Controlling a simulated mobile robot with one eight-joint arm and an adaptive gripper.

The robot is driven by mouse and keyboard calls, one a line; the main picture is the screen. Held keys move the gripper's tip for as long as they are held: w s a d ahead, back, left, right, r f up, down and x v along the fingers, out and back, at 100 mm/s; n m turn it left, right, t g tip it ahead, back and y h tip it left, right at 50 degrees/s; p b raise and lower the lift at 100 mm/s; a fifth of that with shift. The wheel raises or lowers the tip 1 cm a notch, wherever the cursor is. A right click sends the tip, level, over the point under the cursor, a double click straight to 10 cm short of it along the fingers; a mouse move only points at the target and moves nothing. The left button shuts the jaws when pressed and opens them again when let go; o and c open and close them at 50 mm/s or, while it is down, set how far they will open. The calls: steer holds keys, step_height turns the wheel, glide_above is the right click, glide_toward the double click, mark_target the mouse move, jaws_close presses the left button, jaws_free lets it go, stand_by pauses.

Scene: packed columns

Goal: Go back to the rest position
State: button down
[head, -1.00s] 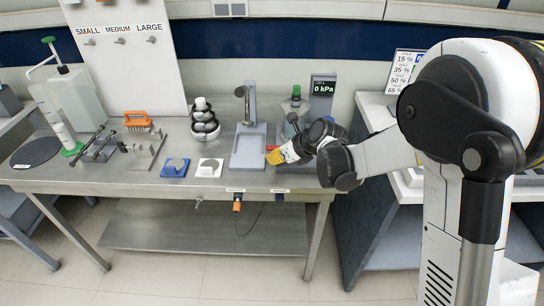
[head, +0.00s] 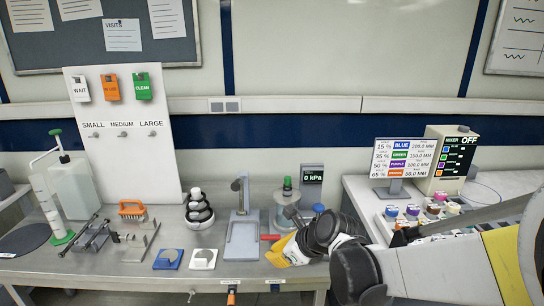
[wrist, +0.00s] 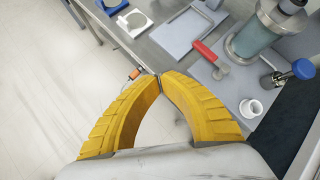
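Floor shows through the gap behind the tips. My arm reaches in from the right in the head view and hides part of the bench's right end.
A glass vessel (head: 287,210) with a red handle (wrist: 209,52) and a small white cup (wrist: 250,108) stand near my gripper. Blue (head: 168,259) and white (head: 203,259) pads lie left of it. A side counter (head: 362,190) holds several coloured jars.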

steer(key=s+d+r+n+h, duration=0.3)
steer(key=s+d+n, duration=0.6)
steer(key=n, duration=0.3)
steer(key=s+d+r+n+t+h, duration=0.1)
steer(key=s+d+r+n+h, duration=0.2)
steer(key=s+d+n, duration=0.6)
steer(key=s+n, duration=0.3)
steer(key=shift+d, duration=0.4)
